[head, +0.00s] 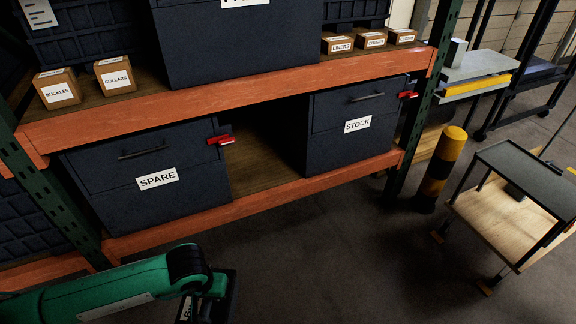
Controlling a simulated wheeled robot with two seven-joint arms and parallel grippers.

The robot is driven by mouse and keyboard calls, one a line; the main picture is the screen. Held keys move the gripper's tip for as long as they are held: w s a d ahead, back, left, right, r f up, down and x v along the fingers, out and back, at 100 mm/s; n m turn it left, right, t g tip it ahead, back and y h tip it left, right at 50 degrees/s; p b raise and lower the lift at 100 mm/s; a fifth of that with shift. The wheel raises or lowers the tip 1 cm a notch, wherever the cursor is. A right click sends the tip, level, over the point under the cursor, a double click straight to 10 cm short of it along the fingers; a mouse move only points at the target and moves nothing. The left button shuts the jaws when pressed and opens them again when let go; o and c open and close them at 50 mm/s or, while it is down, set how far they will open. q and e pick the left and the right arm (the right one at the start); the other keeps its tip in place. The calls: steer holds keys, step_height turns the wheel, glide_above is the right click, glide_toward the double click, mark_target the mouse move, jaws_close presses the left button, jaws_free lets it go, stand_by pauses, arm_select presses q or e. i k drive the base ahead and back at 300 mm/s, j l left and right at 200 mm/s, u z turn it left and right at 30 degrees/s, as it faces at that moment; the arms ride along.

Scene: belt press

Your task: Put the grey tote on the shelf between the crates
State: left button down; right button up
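Two dark crates stand on the lower shelf (262,190), the SPARE crate (110,170) on the left and the STOCK crate (330,150) on the right. An empty gap with bare wooden decking lies between them. My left arm comes in from the lower left, and its gripper (218,304) is at the bottom edge, in front of and below the SPARE crate. Its fingers are dark and partly cut off, so I cannot tell whether they are open or hold anything. I cannot make out a grey tote. My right gripper is out of view.
Red latches (220,140) stick out beside the SPARE crate's edge. The orange upper beam (230,95) overhangs the gap. Small boxes such as BUCKLES (58,88) stand above. A yellow-black bollard (440,168) and wooden cart (515,215) stand at right. The middle floor is clear.

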mark_target(268, 176)
steer(key=i+l+u, duration=0.15)
steer(key=i, duration=0.3)
steer(key=i+l+u, duration=0.15)
steer(key=i+l, duration=0.15)
steer(key=i, duration=0.15)
steer(key=i+l+u, duration=0.45)
steer(key=l+u, duration=0.2)
steer(key=l, duration=0.2)
steer(key=i+l+u, duration=0.25)
steer(key=l+u, duration=0.2)
steer(key=l, duration=0.25)
